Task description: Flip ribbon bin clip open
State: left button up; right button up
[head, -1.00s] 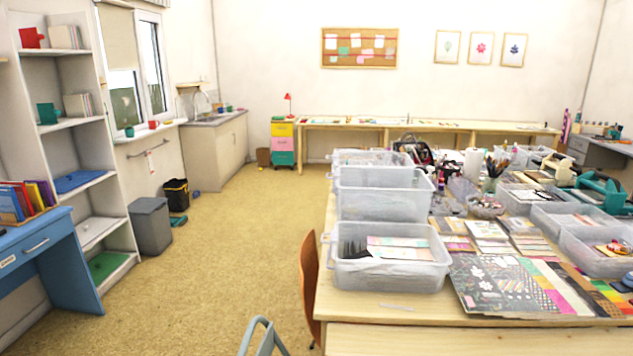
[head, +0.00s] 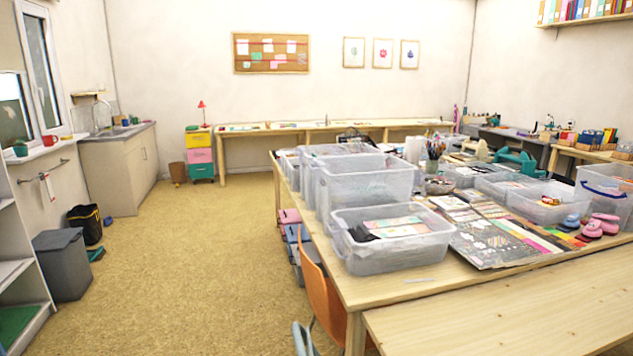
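Several clear plastic bins stand on the wooden craft table. The front bin (head: 393,240) is open and holds coloured paper strips and something black. A taller clear bin (head: 363,190) stands behind it. At the right edge another clear bin (head: 606,200) shows a blue handle or clip across its front. I cannot tell which one is the ribbon bin, and no ribbon can be made out. The state of any clip is too small to tell. Neither of my grippers is in view.
The wooden table (head: 430,290) fills the right side. An orange chair (head: 322,300) stands at its left edge, with a grey-blue curved bar (head: 303,338) in front. Pink punches (head: 600,226) sit near the right bin. The floor (head: 190,270) to the left is clear.

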aim_at(318, 164)
jog(key=i+j+u, duration=0.1)
jog(key=i+j, duration=0.45)
jog(key=i+j+u, duration=0.15)
jog(key=i+j, duration=0.35)
jog(key=i, duration=0.15)
jog(key=i+j+u, duration=0.1)
jog(key=i+j, duration=0.35)
jog(key=i, duration=0.15)
